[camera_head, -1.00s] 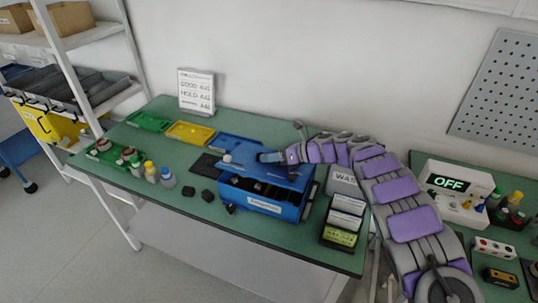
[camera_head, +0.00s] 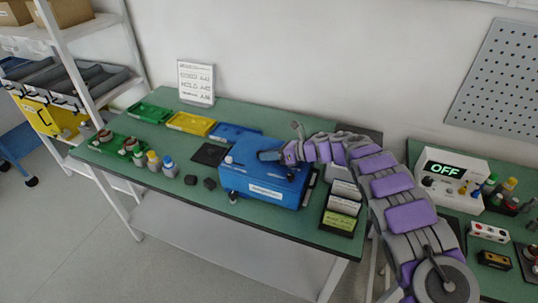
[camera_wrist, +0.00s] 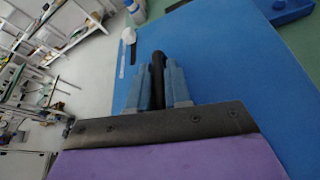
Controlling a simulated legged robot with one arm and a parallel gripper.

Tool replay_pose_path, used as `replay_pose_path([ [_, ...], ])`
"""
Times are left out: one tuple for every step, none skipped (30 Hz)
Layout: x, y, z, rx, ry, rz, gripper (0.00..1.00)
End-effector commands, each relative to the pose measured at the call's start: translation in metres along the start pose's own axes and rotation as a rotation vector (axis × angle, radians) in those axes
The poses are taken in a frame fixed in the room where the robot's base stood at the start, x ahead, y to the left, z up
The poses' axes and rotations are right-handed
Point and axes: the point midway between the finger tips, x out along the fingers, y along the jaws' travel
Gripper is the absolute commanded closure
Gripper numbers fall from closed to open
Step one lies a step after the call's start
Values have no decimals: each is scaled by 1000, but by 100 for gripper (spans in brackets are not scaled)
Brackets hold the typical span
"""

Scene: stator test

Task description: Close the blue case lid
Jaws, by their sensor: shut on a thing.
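The blue case (camera_head: 262,193) stands on the green table. Its blue lid (camera_head: 240,153) lies flat over the body, with no gap or inside visible from the front. My gripper (camera_head: 268,155) is at the lid's top, reaching in from the right. In the wrist view, the gripper (camera_wrist: 158,68) is shut on a dark upright handle (camera_wrist: 158,62) between its two blue-grey fingers. The blue lid surface (camera_wrist: 215,75) spreads out beneath and beyond them. The fingers hide the lower part of the handle.
Green (camera_head: 150,112), yellow (camera_head: 191,123) and blue (camera_head: 235,131) trays line the table's back.

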Motion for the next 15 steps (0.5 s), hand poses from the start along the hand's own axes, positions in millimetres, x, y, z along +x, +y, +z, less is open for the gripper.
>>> replay_pose_path([
  [2,1,-3,3,6,5,100],
  [2,1,-4,3,6,5,100],
  [2,2,-4,3,6,6,100],
  [2,2,-4,3,6,6,80],
  [2,2,-4,3,6,6,77],
  [2,2,-4,3,7,6,77],
  [2,1,-4,3,7,5,77],
  [2,1,-4,3,7,5,77],
  [2,1,-4,3,7,5,77],
  [2,1,-4,3,7,5,77],
  [2,1,-4,3,7,5,77],
  [2,1,-4,4,7,5,77],
  [2,1,-4,4,7,5,77],
  [2,1,-4,4,8,5,77],
  [2,1,-4,4,8,5,77],
])
